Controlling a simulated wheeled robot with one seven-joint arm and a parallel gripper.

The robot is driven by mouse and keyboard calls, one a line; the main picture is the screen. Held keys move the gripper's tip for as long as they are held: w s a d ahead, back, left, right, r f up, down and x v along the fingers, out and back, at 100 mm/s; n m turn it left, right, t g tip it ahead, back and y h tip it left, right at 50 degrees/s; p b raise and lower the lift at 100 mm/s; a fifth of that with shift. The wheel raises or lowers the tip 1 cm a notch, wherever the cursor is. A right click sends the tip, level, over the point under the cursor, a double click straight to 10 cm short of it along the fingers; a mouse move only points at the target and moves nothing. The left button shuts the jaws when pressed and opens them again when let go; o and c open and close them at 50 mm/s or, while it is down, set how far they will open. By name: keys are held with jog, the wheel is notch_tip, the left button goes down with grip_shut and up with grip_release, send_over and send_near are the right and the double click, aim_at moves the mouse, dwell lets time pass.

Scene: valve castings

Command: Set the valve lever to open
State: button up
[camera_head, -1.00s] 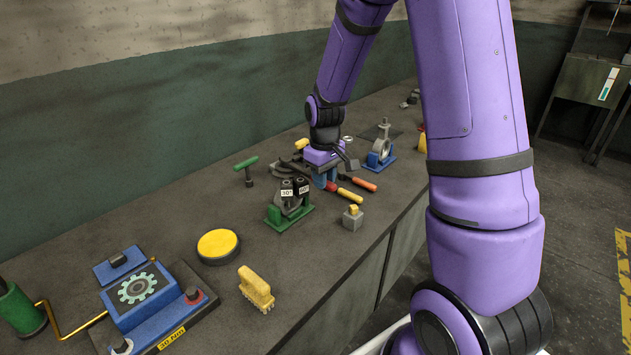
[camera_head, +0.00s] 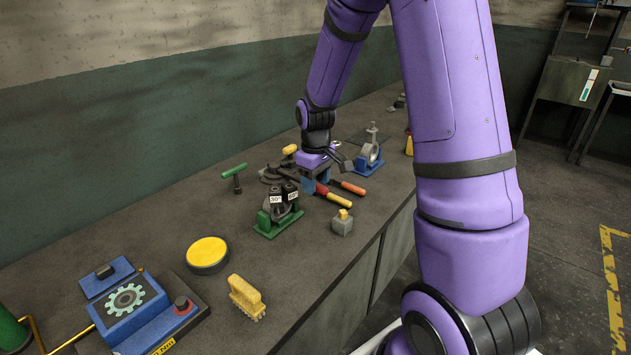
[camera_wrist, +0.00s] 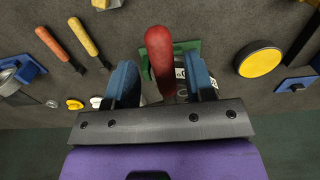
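My gripper (camera_wrist: 161,80) hangs above the bench with its two blue fingers apart. In the wrist view a red lever handle (camera_wrist: 159,52) lies between the fingers, with a narrow gap showing on each side. In the head view a little red (camera_head: 322,189) shows just below my gripper (camera_head: 314,184). The lever's lower end and pivot are hidden, so I cannot tell its setting. A green-based fixture (camera_head: 266,229) with black blocks marked 30° and 60° stands close by. Its green base also shows behind the red handle in the wrist view (camera_wrist: 187,47).
Yellow-handled (camera_head: 334,200) and orange-handled (camera_head: 352,187) tools lie right of the gripper. A blue-based stand (camera_head: 369,164), a grey block (camera_head: 342,225), a green T-handle (camera_head: 234,171), a yellow-topped disc (camera_head: 207,251) and a yellow brush (camera_head: 246,296) are around.

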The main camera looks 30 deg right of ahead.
jog(key=shift+r, duration=0.1)
notch_tip(320, 180, up, 11)
jog(key=shift+f, duration=0.2)
dwell(0.7)
jog(key=s+a+r+m+t, duration=0.25)
jog(key=s+a+r, duration=0.35)
jog(key=s+r, duration=0.55)
jog(key=s+a+r+m+t, duration=0.1)
jog(key=s+a+r+t, duration=0.1)
jog(key=s, duration=1.2)
jog(key=shift+s+a+t, duration=0.2)
jog(key=shift+a+t, duration=0.15)
jog(key=shift+a, duration=0.2)
jog(key=shift+w, duration=0.1)
dwell(0.9)
